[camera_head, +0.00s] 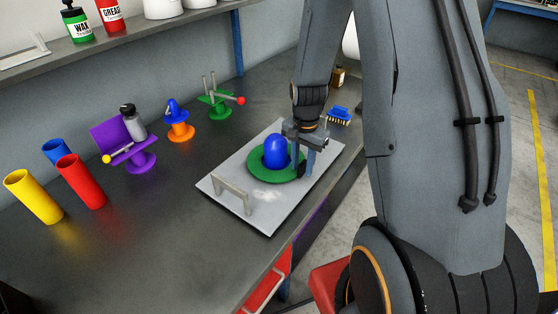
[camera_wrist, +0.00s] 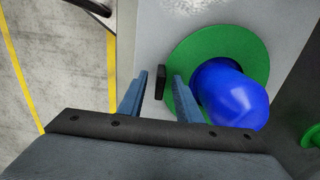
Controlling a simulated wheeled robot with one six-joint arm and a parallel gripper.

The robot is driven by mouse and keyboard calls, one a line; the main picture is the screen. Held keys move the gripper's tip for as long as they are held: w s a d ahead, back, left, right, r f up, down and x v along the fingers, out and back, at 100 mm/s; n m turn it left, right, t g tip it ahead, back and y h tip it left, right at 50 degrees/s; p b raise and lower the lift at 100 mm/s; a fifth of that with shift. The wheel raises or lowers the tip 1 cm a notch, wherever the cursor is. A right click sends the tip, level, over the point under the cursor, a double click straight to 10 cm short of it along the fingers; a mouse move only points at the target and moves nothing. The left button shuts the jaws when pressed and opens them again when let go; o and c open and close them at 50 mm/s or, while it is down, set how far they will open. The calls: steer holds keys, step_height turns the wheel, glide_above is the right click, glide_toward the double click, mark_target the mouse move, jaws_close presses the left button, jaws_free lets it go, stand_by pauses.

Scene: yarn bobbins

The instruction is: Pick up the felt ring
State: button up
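A flat green ring (camera_head: 262,178), which I take to be the felt ring, lies on a grey tray on the workbench. A blue egg-shaped piece (camera_head: 275,152) stands within it. In the wrist view the green ring (camera_wrist: 249,50) surrounds the base of the blue piece (camera_wrist: 228,93). My gripper (camera_head: 304,164) points down at the ring's right side. In the wrist view my gripper (camera_wrist: 160,95) has its two blue fingers apart, with one overlapping the ring's edge. A small black block shows between them; I cannot tell what it is. Contact with the ring is unclear.
The tray (camera_head: 216,187) has a raised handle (camera_head: 232,195) at its near end. A blue brush (camera_head: 339,115) lies beyond it. Left are an orange stand (camera_head: 180,131), a purple stand (camera_head: 141,162), a green stand (camera_head: 219,108) and red (camera_head: 82,182) and yellow (camera_head: 34,197) tubes.

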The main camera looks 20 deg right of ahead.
jaws_close()
steer(key=shift+r, duration=0.1)
stand_by(0.3)
step_height(320, 180, up, 10)
steer(key=b, duration=0.2)
steer(key=shift+b, duration=0.3)
stand_by(0.4)
steer(key=shift+r+p, duration=1.2)
steer(key=shift+r, duration=0.15)
